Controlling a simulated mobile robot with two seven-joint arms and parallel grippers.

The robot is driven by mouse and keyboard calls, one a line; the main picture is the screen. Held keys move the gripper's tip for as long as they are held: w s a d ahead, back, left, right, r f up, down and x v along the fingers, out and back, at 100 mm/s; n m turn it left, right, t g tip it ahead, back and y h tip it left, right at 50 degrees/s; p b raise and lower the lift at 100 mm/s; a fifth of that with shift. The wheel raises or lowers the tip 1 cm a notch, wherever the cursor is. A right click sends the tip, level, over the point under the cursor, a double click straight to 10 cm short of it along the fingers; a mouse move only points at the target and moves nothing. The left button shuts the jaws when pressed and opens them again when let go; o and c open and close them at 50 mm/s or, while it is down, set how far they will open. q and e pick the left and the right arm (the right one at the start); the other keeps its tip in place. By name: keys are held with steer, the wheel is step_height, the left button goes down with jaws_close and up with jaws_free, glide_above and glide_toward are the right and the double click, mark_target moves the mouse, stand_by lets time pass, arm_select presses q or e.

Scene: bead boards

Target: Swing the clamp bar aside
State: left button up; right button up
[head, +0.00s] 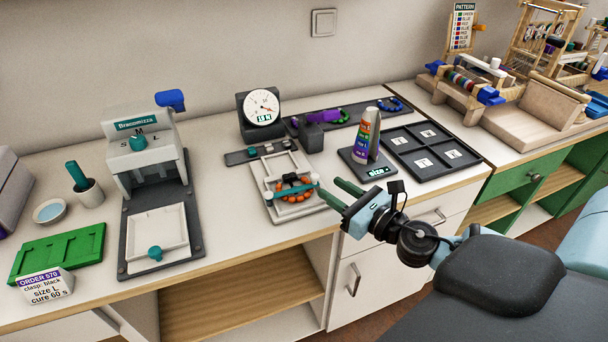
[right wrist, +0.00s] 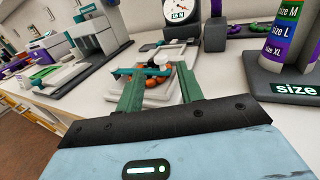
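The teal clamp bar (head: 291,189) lies across a small white board (head: 296,211) that holds a ring of orange beads (head: 303,182). The bar also shows in the right wrist view (right wrist: 128,71), running across the board with its near end around the space between my fingertips. My right gripper (head: 327,187) is open, its two green fingers reaching toward the bar's right end. In the right wrist view the fingers (right wrist: 160,72) stand well apart with the board and beads visible beyond them. Contact with the bar cannot be told. My left gripper is not in view.
A dial gauge (head: 262,112) stands behind the board. A striped size cone (head: 367,135) and a dark sorting tray (head: 426,150) stand to the right. A white press (head: 143,155) and a green tray (head: 57,256) are at left. Bare counter lies between press and board.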

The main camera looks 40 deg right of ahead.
mark_target(318, 178)
steer(key=shift+s+r, duration=0.15)
steer(key=shift+s, duration=0.1)
steer(key=shift+w, duration=0.35)
steer(key=w, duration=0.3)
steer(key=w+p, duration=0.1)
steer(key=shift+w+a, duration=0.3)
steer(key=shift+w, duration=0.05)
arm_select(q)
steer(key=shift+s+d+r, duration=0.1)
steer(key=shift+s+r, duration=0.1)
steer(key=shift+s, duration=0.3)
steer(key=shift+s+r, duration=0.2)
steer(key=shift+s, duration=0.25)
arm_select(e)
steer(key=shift+w+a, duration=0.15)
steer(key=shift+w, duration=0.7)
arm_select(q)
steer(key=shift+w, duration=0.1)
arm_select(e)
jaws_close()
